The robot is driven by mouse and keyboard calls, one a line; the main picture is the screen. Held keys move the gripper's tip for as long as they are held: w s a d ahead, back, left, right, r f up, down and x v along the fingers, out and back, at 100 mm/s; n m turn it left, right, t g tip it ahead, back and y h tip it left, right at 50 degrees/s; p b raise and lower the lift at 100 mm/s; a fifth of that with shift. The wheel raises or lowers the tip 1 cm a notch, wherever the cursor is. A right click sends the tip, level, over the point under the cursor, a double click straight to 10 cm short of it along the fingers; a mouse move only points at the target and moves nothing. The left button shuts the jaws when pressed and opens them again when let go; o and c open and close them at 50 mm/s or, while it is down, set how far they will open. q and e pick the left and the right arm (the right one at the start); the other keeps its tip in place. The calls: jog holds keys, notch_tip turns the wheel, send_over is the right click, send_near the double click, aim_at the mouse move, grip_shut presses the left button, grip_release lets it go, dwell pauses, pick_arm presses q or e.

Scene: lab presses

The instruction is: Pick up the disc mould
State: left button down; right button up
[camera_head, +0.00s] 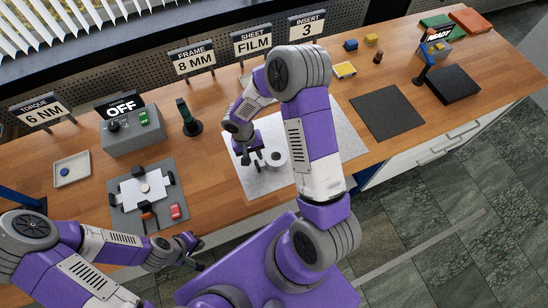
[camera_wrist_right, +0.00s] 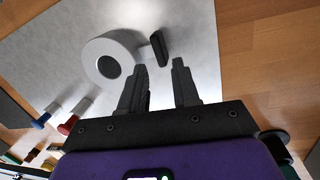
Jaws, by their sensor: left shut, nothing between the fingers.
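The disc mould looks like a white ring with a dark round centre and a short arm ending in a black grip. It lies on a pale grey sheet (camera_head: 254,180) in the head view (camera_head: 281,158), and in the right wrist view its ring (camera_wrist_right: 98,48) and black grip (camera_wrist_right: 159,48) are clear. My right gripper (camera_wrist_right: 160,72) is open and empty, its fingertips pointing at the black grip, which lies just beyond them. In the head view my right gripper (camera_head: 253,160) is left of the ring. My left gripper (camera_head: 197,254) is shut and empty at the table's front edge.
A grey mat (camera_head: 126,216) with a white fixture, a switch box (camera_head: 134,134) and a small tray (camera_head: 72,170) are on the left. In the right wrist view, red (camera_wrist_right: 68,126) and blue-tipped (camera_wrist_right: 40,121) pegs lie near the mould. A dark mat (camera_head: 388,112) is on the right.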

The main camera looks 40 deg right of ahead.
aim_at(256, 163)
jog(key=f, duration=0.3)
jog(key=shift+s+d+f, duration=0.1)
jog(key=shift+s+f, duration=0.2)
jog(key=shift+s, duration=0.05)
grip_shut()
notch_tip(256, 163, up, 10)
dwell(0.5)
